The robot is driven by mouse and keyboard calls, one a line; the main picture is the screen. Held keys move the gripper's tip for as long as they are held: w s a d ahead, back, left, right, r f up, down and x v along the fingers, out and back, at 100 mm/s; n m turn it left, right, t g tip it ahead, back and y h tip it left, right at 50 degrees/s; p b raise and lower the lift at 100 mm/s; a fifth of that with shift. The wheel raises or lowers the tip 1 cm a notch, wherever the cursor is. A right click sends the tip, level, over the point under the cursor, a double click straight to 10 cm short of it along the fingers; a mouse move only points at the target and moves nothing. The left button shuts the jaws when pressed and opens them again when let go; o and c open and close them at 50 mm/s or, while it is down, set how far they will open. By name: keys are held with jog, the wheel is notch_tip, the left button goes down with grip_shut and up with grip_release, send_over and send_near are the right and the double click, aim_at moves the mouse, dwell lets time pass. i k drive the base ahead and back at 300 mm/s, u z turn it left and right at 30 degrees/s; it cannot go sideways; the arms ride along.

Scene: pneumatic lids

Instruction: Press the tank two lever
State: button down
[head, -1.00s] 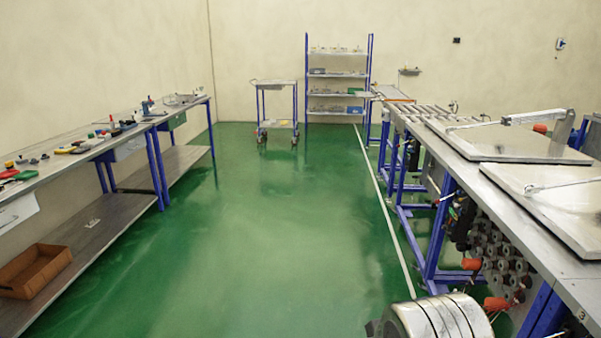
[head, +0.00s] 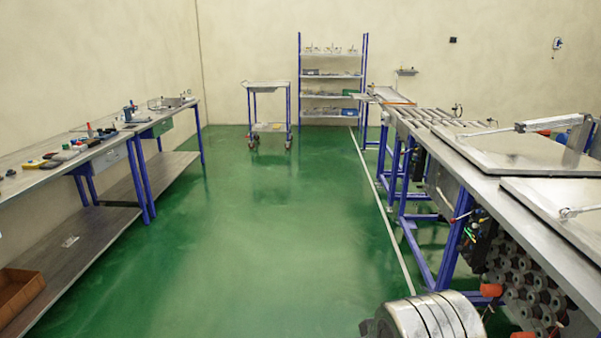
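A long workbench (head: 470,178) on blue legs runs along the right side. Two flat metal lids lie closed on it, a farther lid (head: 525,150) and a nearer lid (head: 560,191) cut by the right edge. Below the front edge, an orange-red knob (head: 491,290) shows beside a rack of dark round parts (head: 525,282), and another orange-red piece (head: 524,334) is cut by the bottom edge. I cannot tell which, if any, is the tank two lever. A metal cylinder (head: 432,322) at the bottom appears to be mine. My gripper is not in view.
Green floor (head: 260,240) lies open ahead, bounded by a white line (head: 378,190) on the right. A left bench (head: 85,152) holds tools above a lower shelf with a brown box (head: 15,297). A cart (head: 268,112) and shelving (head: 332,85) stand at the back.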

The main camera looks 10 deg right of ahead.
aim_at(453, 220)
jog(key=z, duration=0.2)
jog(key=i, duration=1.4)
jog(key=z, duration=0.55)
jog(key=i, duration=1.35)
jog(key=z, duration=0.35)
